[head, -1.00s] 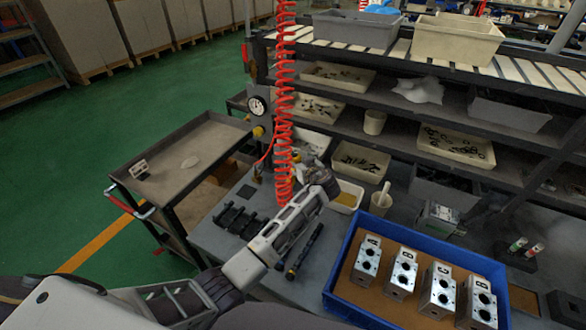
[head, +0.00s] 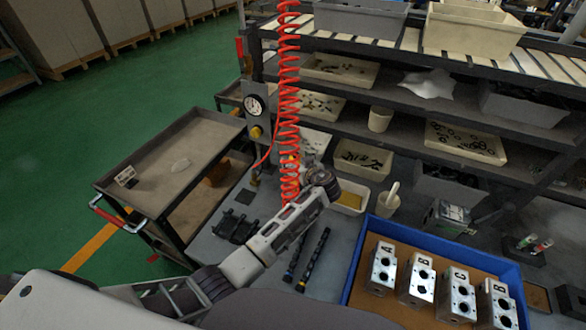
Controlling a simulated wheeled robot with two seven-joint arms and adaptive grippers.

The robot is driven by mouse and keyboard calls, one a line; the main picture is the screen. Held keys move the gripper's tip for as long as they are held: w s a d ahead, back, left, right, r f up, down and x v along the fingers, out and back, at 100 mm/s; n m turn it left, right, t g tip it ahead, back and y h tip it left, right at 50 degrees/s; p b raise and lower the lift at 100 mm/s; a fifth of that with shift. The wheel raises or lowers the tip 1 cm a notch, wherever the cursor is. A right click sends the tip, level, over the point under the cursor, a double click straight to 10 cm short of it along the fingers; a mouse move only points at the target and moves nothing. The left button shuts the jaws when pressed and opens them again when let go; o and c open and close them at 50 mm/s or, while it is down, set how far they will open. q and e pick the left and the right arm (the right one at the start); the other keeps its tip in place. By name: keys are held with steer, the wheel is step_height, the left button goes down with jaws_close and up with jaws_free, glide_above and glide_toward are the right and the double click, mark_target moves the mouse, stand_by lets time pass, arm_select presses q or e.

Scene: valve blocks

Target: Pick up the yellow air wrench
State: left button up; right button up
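The yellow air wrench cannot be made out clearly. A small yellow patch (head: 291,160) shows beside the red coiled hose (head: 289,110), close to the end of my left arm, and may be part of it. My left arm reaches in from the lower left over the grey bench, and its wrist (head: 322,180) is just right of the hose. My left gripper is mostly hidden behind the hose and wrist, so I cannot tell its fingers or whether it holds anything. My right gripper is out of view.
A blue tray (head: 362,245) with several lettered metal valve blocks stands at the right. Two dark rods (head: 313,260) and black parts (head: 233,226) lie on the bench (head: 215,250). Shelves with bins stand behind. A grey cart (head: 165,160) is at left; a pressure gauge (head: 254,105) stands beside the hose.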

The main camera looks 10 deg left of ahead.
arm_select(q)
steer(key=shift+s+d+r, duration=0.15)
steer(key=shift+s+d, duration=0.05)
steer(key=shift+w+a, duration=0.1)
steer(key=c, duration=1.1)
steer(key=shift+c, duration=1.2)
steer(key=shift+r, duration=0.15)
steer(key=shift+c, duration=0.4)
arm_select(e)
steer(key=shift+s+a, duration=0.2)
